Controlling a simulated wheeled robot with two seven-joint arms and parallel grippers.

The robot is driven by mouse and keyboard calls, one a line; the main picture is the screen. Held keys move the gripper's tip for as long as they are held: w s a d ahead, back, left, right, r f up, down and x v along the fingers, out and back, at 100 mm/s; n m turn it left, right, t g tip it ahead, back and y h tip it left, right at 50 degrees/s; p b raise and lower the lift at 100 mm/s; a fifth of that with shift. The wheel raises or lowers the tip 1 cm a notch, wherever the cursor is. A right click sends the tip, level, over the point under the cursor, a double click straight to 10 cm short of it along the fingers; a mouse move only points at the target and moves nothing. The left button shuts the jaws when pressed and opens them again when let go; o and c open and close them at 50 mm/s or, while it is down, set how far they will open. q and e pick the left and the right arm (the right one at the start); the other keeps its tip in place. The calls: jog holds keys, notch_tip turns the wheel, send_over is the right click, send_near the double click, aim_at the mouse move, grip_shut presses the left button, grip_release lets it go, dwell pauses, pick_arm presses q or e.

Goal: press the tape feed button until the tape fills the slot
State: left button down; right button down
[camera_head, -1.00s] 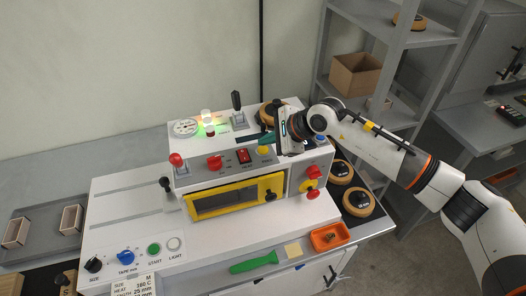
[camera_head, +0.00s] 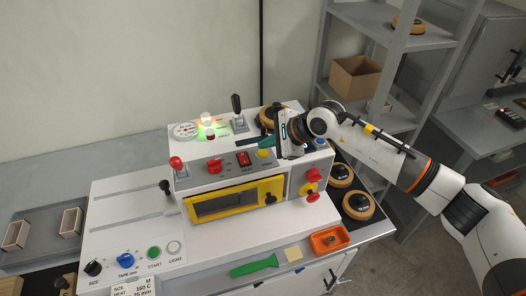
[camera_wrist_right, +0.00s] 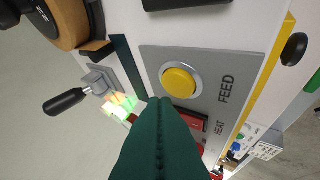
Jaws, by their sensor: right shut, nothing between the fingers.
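The yellow feed button (camera_head: 264,154) is on the sloped panel of the white machine. In the right wrist view the button (camera_wrist_right: 180,81) stands in a pale ring, with the word FEED beside it. My right gripper (camera_head: 267,142) is shut and empty, its dark green fingers just above the button in the head view. In the wrist view its fingertips (camera_wrist_right: 160,101) lie just beside the button's ring; I cannot tell whether they touch the panel. The button face is uncovered there. I cannot make out the tape in its slot. My left gripper is not in view.
A red HEAT switch (camera_head: 243,158) and a red knob (camera_head: 214,166) sit close by on the panel. A black-handled lever (camera_head: 236,104) and a lit lamp (camera_head: 207,120) stand behind. Tape rolls (camera_head: 357,204) lie to the right. A yellow-framed window (camera_head: 222,204) is below.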

aim_at(267, 154)
dwell(0.8)
jog(key=shift+f+b, duration=0.4)
jog(key=shift+b, duration=0.3)
jog(key=shift+f+b, duration=0.5)
jog(key=shift+b, duration=0.15)
dwell(0.5)
jog(key=shift+r, duration=0.9)
jog(key=shift+r, duration=0.1)
jog(key=shift+r+p, duration=0.85)
jog(key=shift+r, duration=1.55)
